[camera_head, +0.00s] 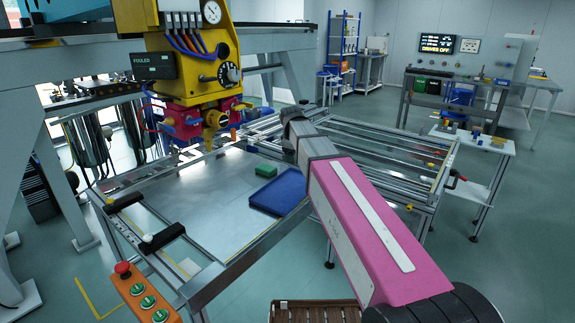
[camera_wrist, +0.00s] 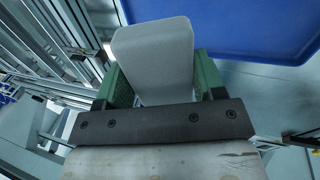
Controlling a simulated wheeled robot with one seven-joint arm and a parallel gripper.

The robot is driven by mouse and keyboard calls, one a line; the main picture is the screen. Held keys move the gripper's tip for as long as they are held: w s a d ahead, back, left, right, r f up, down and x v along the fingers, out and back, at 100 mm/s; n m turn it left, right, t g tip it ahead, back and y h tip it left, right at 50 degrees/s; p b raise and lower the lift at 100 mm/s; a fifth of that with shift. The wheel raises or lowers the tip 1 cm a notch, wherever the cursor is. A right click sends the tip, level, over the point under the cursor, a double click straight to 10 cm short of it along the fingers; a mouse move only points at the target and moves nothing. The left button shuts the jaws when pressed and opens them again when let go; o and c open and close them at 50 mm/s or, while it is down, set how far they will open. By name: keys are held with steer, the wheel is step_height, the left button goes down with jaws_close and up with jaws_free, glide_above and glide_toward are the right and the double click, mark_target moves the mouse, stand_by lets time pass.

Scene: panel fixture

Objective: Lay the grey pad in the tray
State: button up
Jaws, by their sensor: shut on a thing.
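The grey pad (camera_wrist: 153,52) is a pale grey slab with rounded corners, seen in the wrist view. My gripper (camera_wrist: 163,78) has green fingers shut on its two sides, and the pad sticks out beyond them.
A yellow machine head (camera_head: 195,75) with pink parts hangs over the panel's back left. Rail frames (camera_head: 370,145) run behind my arm. An orange button box (camera_head: 148,297) stands front left.

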steer(key=shift+s+a+f+m+g+y, duration=0.25)
steer(key=shift+s+a+f+g, duration=0.4)
steer(key=shift+f, duration=0.85)
steer(key=shift+s+a+f+m+g+y, duration=0.15)
steer(key=shift+s+a+f+m+g, duration=0.2)
steer(key=shift+s+f, duration=0.85)
steer(key=shift+s+a+f+m+g+y, duration=0.2)
steer(key=shift+s+a+f+g, duration=0.3)
steer(key=shift+f, duration=1.25)
steer(key=o, duration=1)
steer(key=shift+c, duration=0.2)
